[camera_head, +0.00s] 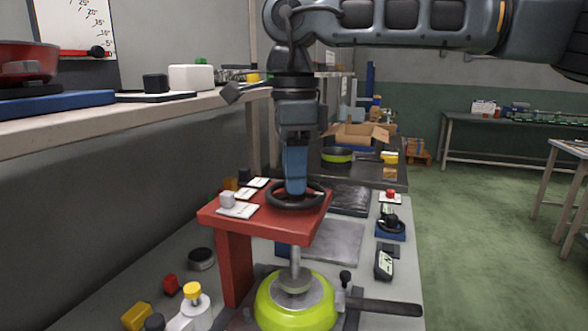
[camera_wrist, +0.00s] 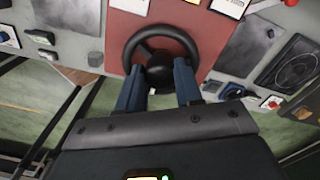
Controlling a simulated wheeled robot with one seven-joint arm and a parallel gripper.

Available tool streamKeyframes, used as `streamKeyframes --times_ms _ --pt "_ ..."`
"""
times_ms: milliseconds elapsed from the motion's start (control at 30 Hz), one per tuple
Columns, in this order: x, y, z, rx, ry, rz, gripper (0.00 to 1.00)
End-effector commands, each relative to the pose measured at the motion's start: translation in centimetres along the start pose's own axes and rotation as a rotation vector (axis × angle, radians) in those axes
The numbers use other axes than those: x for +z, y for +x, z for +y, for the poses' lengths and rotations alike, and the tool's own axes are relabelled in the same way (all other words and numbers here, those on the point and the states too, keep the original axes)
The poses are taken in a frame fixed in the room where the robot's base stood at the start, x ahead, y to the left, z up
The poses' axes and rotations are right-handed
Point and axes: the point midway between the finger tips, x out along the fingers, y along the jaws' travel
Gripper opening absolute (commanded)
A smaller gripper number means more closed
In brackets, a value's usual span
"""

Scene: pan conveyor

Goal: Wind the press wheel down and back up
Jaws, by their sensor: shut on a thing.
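The press wheel (camera_head: 318,195) is a black handwheel lying flat on top of the red press frame (camera_head: 232,258). My gripper (camera_head: 296,188) points straight down at the wheel. In the wrist view my gripper (camera_wrist: 160,86) has one blue finger on each side of the wheel's near part, and the wheel (camera_wrist: 160,32) lies against the red top. It is shut on the wheel; the exact contact is partly hidden by the fingers. Below the frame, a grey press ram (camera_head: 295,262) reaches down to a lime-green pan (camera_head: 285,318). I cannot tell whether it touches the pan.
White cards (camera_head: 238,210) lie on the press top, left of the wheel. A shelf (camera_head: 130,118) runs along the left wall with a red pan (camera_head: 28,62) on it. A blue-based dial (camera_head: 390,230) and black device (camera_head: 384,264) stand right of the press. Open floor (camera_head: 490,240) lies farther right.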

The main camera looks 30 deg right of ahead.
Motion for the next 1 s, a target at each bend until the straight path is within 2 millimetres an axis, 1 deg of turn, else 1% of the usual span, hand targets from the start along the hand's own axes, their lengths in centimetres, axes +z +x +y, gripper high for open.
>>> streamKeyframes --times_ms 133,167,400,633,733,867,1000 --pt "0.0 -0.1 -0.1 -0.002 0.001 -0.002 0.05" --pt "0.0 -0.1 -0.1 -0.002 0.001 -0.002 0.37" --pt "0.0 -0.1 0.0 -0.001 0.002 -0.001 0.6" --pt "0.0 -0.1 0.0 -0.001 0.002 0.0 0.61" --pt "0.0 -0.6 0.0 -0.002 0.002 -0.001 0.61" --pt "0.0 -2.3 -0.1 -0.003 0.003 0.0 0.61" --pt "0.0 -4.7 -0.1 -0.004 0.003 -0.001 0.61"
